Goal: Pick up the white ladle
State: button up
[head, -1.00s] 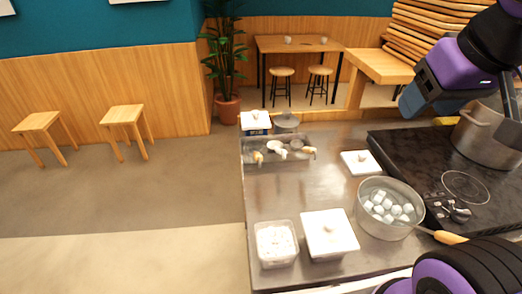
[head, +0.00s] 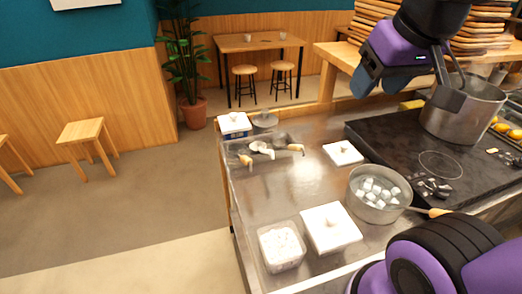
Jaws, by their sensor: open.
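The white ladle (head: 258,146) appears to be the pale-bowled utensil in the middle of a small group on a metal rack (head: 236,166) at the far left of the counter. My gripper (head: 452,92) is at the upper right, in front of the large pot in the picture. It is open and far from the ladle. Its fingertips are partly unclear against the pot.
A pan with white cubes (head: 378,192) has its handle pointing right. A lidded white box (head: 331,228) and a clear container (head: 281,247) stand at the front. A large pot (head: 466,112) sits on the black stove (head: 385,140). The middle of the steel counter (head: 285,185) is clear.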

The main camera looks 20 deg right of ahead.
jog(key=w+a+f+g, duration=0.1)
jog(key=w+a+f, duration=0.1)
jog(key=w+f, duration=0.5)
jog(key=w+a+f+g, duration=0.15)
jog(key=w+f, duration=0.25)
jog(key=w, duration=0.8)
jog(key=w+a+f+g, duration=0.1)
jog(key=w+f+g, duration=0.1)
jog(key=w+f, duration=0.5)
jog(key=shift+g, duration=0.25)
jog(key=shift+w+a+f, duration=0.35)
jog(key=shift+w+f, duration=1)
jog(key=shift+f, duration=2)
jog(key=shift+w+a+f, duration=0.4)
jog(key=shift+w+f, duration=0.9)
jog(key=shift+f, duration=2.1)
jog(key=shift+w+a+f, duration=0.35)
jog(key=shift+w+f, duration=1)
jog(key=shift+f, duration=2)
grip_shut()
